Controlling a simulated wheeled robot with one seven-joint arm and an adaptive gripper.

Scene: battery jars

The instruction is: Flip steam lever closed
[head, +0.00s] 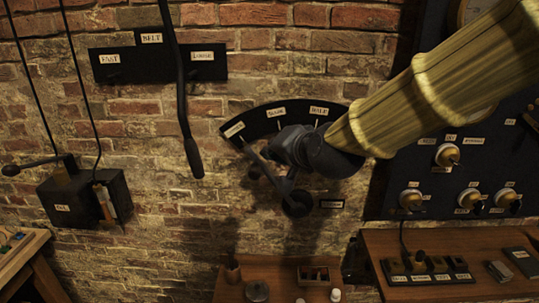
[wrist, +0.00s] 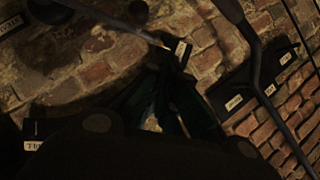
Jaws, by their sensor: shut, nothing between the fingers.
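The steam lever is a dark bar (head: 268,167) on the brick wall in the head view. It runs up and left from a round pivot (head: 297,204) to the left end of a black arc plate (head: 255,121) with three labels. In the wrist view the lever (wrist: 110,22) ends in a pale tip close to one label (wrist: 181,48). My gripper (head: 264,168) is shut and empty, in front of the lever and below the arc. Its dark fingers (wrist: 168,75) show near the lever tip in the wrist view. I cannot tell whether they touch it. My gripper hides part of the lever and arc.
A long belt lever (head: 181,95) hangs to the left before a labelled black plate (head: 105,64). A black box with a handle (head: 85,198) is further left. A dark panel with brass knobs (head: 448,155) is at right. Benches (head: 275,272) stand below.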

